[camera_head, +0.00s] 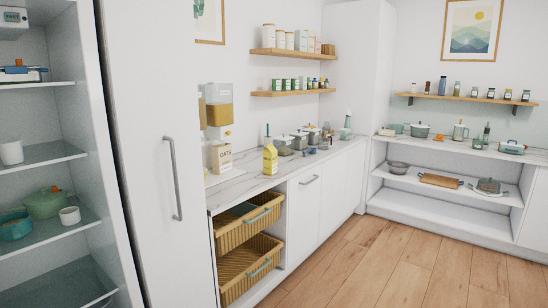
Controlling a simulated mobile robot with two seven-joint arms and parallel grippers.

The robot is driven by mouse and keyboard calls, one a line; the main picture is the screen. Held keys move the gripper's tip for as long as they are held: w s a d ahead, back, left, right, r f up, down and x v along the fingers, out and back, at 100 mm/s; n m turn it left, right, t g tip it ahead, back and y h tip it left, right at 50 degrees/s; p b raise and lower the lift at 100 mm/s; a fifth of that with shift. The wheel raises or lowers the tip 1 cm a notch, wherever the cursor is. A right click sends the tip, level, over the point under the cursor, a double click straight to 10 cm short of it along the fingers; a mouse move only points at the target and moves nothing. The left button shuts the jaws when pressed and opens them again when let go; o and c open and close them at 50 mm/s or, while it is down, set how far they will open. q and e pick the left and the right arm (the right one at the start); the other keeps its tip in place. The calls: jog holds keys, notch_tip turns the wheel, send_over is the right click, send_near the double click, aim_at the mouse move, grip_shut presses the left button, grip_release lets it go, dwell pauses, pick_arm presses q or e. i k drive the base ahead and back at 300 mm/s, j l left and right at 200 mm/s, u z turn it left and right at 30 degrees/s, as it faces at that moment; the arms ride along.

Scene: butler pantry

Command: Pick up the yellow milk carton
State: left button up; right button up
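The yellow milk carton (270,160) stands upright on the marble counter (240,187), near its front edge and above the wicker baskets. It has a gabled top and a pale label on its front. A beige oats container (222,157) stands to its left, and pots stand to its right. Nothing hides the carton. Neither of my grippers shows in the head view.
Two pulled-out wicker baskets (250,222) sit under the counter. A tall white cabinet door with a long handle (173,178) stands at the left, beside open shelves (45,155). The wooden floor (385,270) in front of the counter is clear.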

aim_at(269, 155)
jog(key=i+l+z, duration=0.1)
jog(key=i, duration=1.55)
